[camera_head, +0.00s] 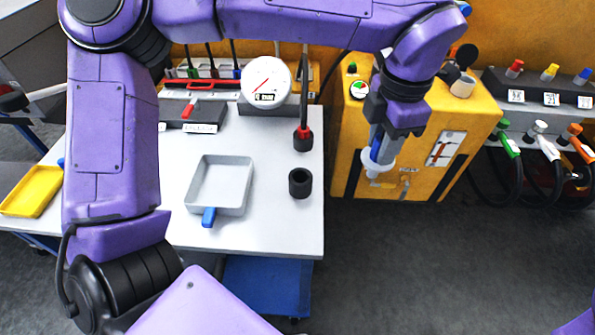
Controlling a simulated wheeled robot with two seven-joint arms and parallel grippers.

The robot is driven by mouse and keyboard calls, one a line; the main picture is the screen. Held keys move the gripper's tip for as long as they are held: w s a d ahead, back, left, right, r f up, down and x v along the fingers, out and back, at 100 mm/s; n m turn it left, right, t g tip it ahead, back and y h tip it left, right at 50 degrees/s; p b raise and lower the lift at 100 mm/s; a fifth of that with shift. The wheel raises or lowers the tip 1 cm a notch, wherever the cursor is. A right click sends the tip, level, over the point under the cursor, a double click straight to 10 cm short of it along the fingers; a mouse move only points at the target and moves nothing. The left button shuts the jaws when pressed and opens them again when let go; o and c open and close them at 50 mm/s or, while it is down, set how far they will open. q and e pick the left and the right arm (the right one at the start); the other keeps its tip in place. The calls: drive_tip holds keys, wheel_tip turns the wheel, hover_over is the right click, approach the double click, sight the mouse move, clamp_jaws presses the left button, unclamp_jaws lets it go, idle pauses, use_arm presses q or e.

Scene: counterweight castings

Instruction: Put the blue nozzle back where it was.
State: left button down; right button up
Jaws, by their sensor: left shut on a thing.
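My left gripper (380,158) hangs pointing down in front of the yellow cabinet, past the right edge of the white table. It is shut on a pale thing with a blue strip and a white round lower part (371,164). The fingers hide much of this thing, and I cannot tell surely whether it is the blue nozzle. A small blue-marked piece (237,73) stands at the rack behind the table, beside green and red ones. Nozzles with green (510,146), white (547,147) and orange (577,133) parts hang at the right. My right gripper is out of view.
The white table (280,225) bears a grey tray (222,163) with a blue handle, an empty black cup (300,182), a black cup with a red-topped piece (303,138) and a round gauge (266,82). The yellow cabinet (430,110) stands close behind my gripper. Floor in front is clear.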

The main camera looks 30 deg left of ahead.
sight(366, 156)
use_arm(q)
drive_tip(key=n, duration=0.3)
drive_tip(key=w+r+n, duration=0.1)
drive_tip(key=n, duration=0.1)
drive_tip(key=shift+a+n+b, duration=0.2)
drive_tip(key=shift+n+b, duration=0.1)
drive_tip(key=shift+b, duration=0.05)
drive_tip(key=s+n, duration=0.1)
drive_tip(key=s+a+r+n, duration=0.1)
drive_tip(key=shift+a+n, duration=0.3)
drive_tip(key=a+f, duration=0.4)
drive_tip(key=s+a+f+p, duration=0.1)
drive_tip(key=a+f, duration=0.3)
drive_tip(key=s+a+f+p, duration=0.1)
drive_tip(key=a+f, duration=0.3)
drive_tip(key=shift+s+a+f, duration=0.1)
drive_tip(key=shift+s+f, duration=0.15)
drive_tip(key=shift+f, duration=0.1)
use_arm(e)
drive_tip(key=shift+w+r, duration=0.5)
use_arm(q)
drive_tip(key=shift+f, duration=0.25)
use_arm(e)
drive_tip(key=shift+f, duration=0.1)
use_arm(q)
drive_tip(key=shift+f, duration=0.15)
drive_tip(key=c, duration=0.8)
unclamp_jaws()
